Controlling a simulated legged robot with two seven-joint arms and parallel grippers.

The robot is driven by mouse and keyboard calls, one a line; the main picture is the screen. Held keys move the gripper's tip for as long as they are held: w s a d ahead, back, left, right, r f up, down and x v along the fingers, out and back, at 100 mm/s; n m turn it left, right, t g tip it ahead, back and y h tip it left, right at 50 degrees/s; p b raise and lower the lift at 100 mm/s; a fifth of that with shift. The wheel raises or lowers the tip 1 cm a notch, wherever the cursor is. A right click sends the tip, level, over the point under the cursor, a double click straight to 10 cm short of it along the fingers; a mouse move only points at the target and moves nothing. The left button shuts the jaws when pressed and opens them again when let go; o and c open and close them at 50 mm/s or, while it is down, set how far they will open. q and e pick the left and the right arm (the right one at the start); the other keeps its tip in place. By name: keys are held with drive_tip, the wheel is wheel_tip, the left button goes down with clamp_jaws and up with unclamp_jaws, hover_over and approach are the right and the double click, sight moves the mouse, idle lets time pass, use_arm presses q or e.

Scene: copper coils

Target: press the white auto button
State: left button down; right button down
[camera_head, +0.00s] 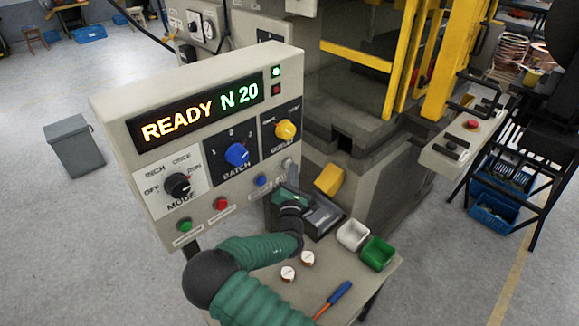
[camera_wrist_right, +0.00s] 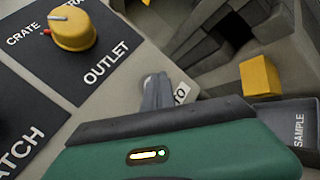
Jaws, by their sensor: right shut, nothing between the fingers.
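The white auto button (camera_head: 287,163) is at the right end of the lower button row on the grey control panel (camera_head: 110,110). My right gripper (camera_head: 287,178) is shut and empty, just below and in front of that button in the head view. In the right wrist view its grey fingers (camera_wrist_right: 158,90) point at the panel beside a label with only "TO" readable. The fingertips cover most of the button there, so I cannot tell whether they touch it. My left gripper is not in view.
A blue button (camera_head: 262,180), a red button (camera_head: 221,203) and a green button (camera_head: 184,225) sit left along the row. The yellow outlet knob (camera_head: 286,130) is above. The display reads READY N 20.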

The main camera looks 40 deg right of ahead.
drive_tip(key=shift+s, duration=0.9)
drive_tip(key=s, duration=0.3)
drive_tip(key=s+p, duration=0.1)
drive_tip(key=s, duration=0.1)
drive_tip(key=shift+d, duration=0.25)
idle(0.6)
